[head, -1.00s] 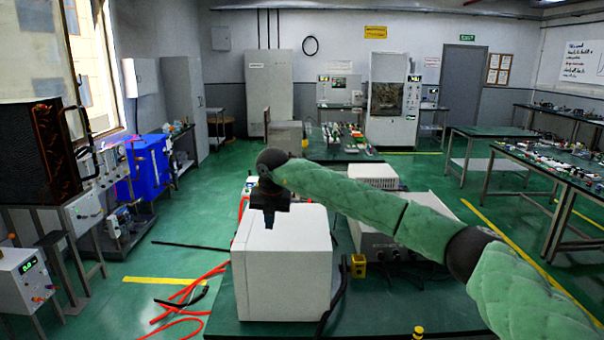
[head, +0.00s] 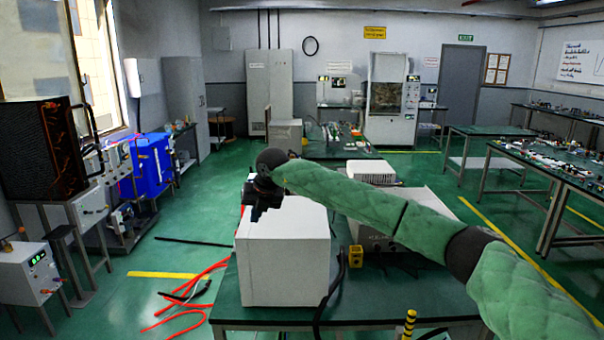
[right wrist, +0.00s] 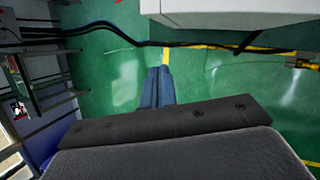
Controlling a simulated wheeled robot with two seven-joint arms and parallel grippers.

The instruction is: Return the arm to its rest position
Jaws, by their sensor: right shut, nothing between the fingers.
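My right arm, in a green quilted sleeve, comes in from the right in the head view and reaches over the bench. My right gripper (head: 258,210) is a dark shape at its end, just above the left top edge of a white box-shaped unit (head: 284,258). In the right wrist view the gripper fingers (right wrist: 158,86) lie close together with nothing between them, and green floor shows beyond. My left gripper is not in view.
The green bench (head: 390,295) carries the white unit, a grey box (head: 378,222) and a small yellow part (head: 356,256). Red cables (head: 200,300) lie on the floor left of the bench. A blue machine (head: 150,165) stands at the left. Open floor (head: 205,225) lies between.

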